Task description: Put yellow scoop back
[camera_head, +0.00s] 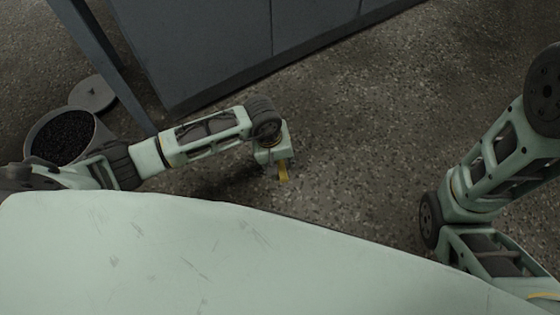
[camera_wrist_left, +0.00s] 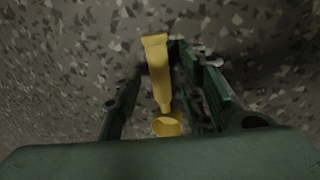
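The yellow scoop (camera_head: 283,172) sticks out below my left gripper (camera_head: 275,157) in the head view, above the speckled floor. In the left wrist view the scoop (camera_wrist_left: 157,75) lies between the green fingers of the left gripper (camera_wrist_left: 160,80). Its flat handle points outward past the fingertips, and its round bowl (camera_wrist_left: 167,127) is near the palm. The fingers close in on both sides of the handle. My right arm shows at the right of the head view, but its gripper is outside the frame.
A bucket (camera_head: 100,139) of dark granules stands at the left, beside a round grey disc (camera_head: 93,93). A blue-grey post (camera_head: 100,55) rises near them. Grey cabinets (camera_head: 205,45) line the back. The floor (camera_head: 370,120) in the middle and right is clear.

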